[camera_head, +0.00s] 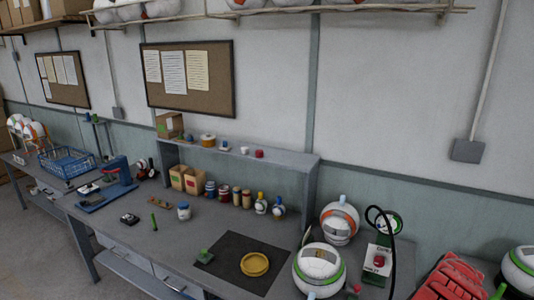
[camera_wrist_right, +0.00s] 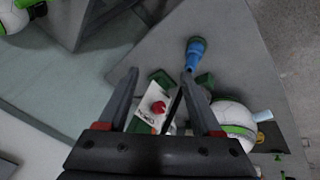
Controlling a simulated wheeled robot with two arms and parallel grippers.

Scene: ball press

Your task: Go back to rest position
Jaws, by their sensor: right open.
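In the right wrist view, my right gripper (camera_wrist_right: 160,76) shows two dark fingers spread apart with nothing gripped between them. Beyond the fingers is a white box with a red button (camera_wrist_right: 158,108). A blue-and-dark piece (camera_wrist_right: 195,52) lies past the right fingertip, and a white and green ball (camera_wrist_right: 232,116) is right of the right finger. In the head view, the box with the red button (camera_head: 379,262) stands at the right of the bench with a black hose looped over it. Neither gripper shows in the head view. My left gripper is in no view.
A green-banded ball (camera_head: 319,272) and an orange-banded ball (camera_head: 340,222) sit near the box. A yellow dish (camera_head: 255,264) lies on a black mat (camera_head: 222,272). A red slotted piece (camera_head: 450,278) is at lower right. Bottles and boxes line the grey shelf unit (camera_head: 312,172).

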